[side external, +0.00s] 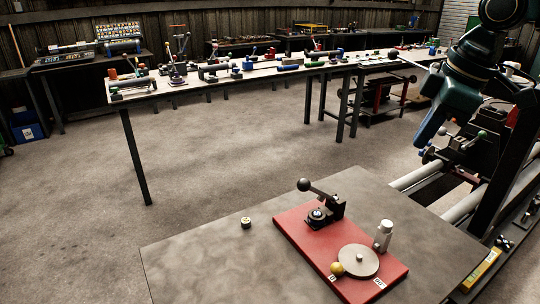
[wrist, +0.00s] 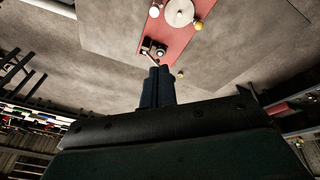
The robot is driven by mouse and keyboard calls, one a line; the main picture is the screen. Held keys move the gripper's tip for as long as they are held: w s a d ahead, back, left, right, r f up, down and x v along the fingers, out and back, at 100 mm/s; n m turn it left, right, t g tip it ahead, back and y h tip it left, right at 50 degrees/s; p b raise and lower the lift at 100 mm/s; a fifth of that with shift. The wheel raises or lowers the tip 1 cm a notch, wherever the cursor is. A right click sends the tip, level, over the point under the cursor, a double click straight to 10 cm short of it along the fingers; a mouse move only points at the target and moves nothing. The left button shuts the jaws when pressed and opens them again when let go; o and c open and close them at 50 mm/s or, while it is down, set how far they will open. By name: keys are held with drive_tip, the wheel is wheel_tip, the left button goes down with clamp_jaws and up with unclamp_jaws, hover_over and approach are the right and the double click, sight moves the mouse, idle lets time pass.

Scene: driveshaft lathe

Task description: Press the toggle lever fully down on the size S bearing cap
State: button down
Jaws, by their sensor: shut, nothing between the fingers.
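In the wrist view the clamp (wrist: 158,50) shows just beyond my fingertips. I cannot read a size S mark on it. My gripper (side external: 424,138) is high at the upper right, clear of the clamp and lever. In the wrist view its fingers (wrist: 157,70) are together and empty.
The red plate also holds a grey disc (side external: 359,262), a yellow ball (side external: 337,268) and a silver cylinder (side external: 382,236). A small round part (side external: 246,222) lies left of the plate on the grey table (side external: 200,255). A long bench (side external: 235,76) with many tools stands behind.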

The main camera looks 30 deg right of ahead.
drive_tip(key=w+a+n+g, duration=0.2)
drive_tip(key=w+a+n, duration=0.35)
drive_tip(key=w, duration=0.55)
drive_tip(key=n+g, duration=0.1)
drive_tip(key=n, duration=0.4)
hover_over(304, 179)
wheel_tip(304, 179, down, 5)
drive_tip(key=shift+f, duration=3)
drive_tip(key=shift+f, duration=0.1)
drive_tip(key=shift+f, duration=1.4)
